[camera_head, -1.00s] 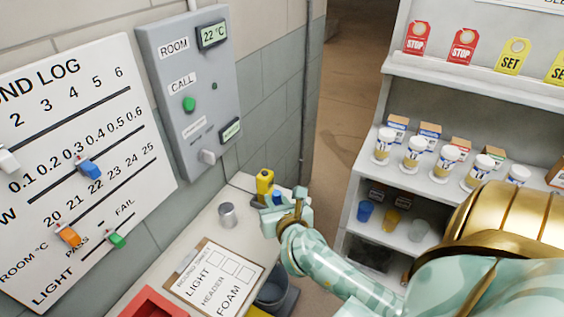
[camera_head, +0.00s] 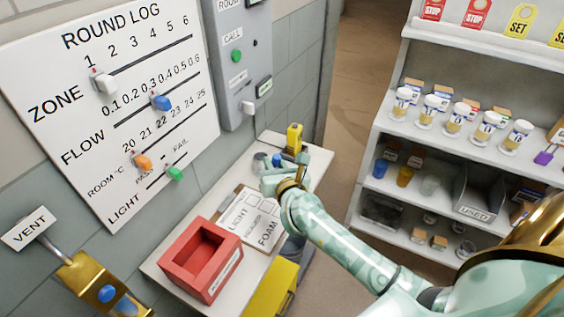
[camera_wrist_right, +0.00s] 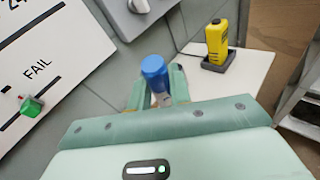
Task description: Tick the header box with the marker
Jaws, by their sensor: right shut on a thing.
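My right gripper (camera_head: 272,180) is shut on a marker with a blue end (camera_head: 276,160). The marker's blue end also shows between the fingers in the right wrist view (camera_wrist_right: 155,72). The gripper is over the table by the top end of the clipboard sheet (camera_head: 240,212). The sheet lies flat and reads LIGHT, HEADER and FOAM, with boxes beside the words. The hand and forearm hide part of the boxes, and I cannot tell whether the marker touches the paper.
The round log board (camera_head: 110,100) hangs on the wall. Shelves (camera_head: 450,150) stand at right.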

